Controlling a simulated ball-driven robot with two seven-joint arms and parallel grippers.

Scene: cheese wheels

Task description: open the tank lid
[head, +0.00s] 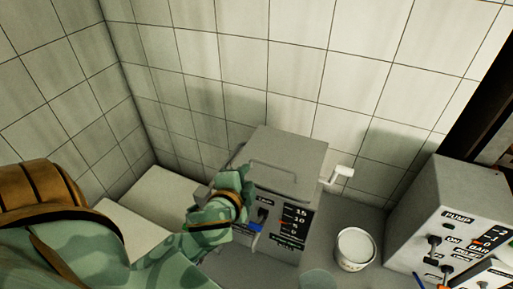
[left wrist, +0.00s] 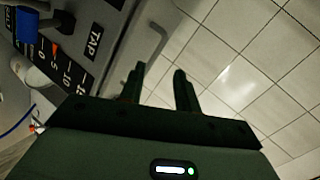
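The tank (head: 278,232) is a grey box against the tiled wall, with a scale and a tap label on its front. Its flat grey lid (head: 292,150) lies closed on top, with a thin bar handle (head: 272,170) near the front. My left gripper (head: 243,176) is at the tank's upper left front corner, close to the lid's edge. In the left wrist view its two fingers (left wrist: 159,88) stand apart with nothing between them. The handle (left wrist: 157,42) shows just beyond the fingertips there, apart from them. My right gripper is not in view.
A white bracket (head: 338,176) sticks out at the tank's right side. A white tub (head: 355,248) stands on the counter to the right, beside a grey pump box (head: 440,210) with switches. Pale blocks (head: 165,205) lie left of the tank. A blue tap lever (head: 256,226) is on the tank's front.

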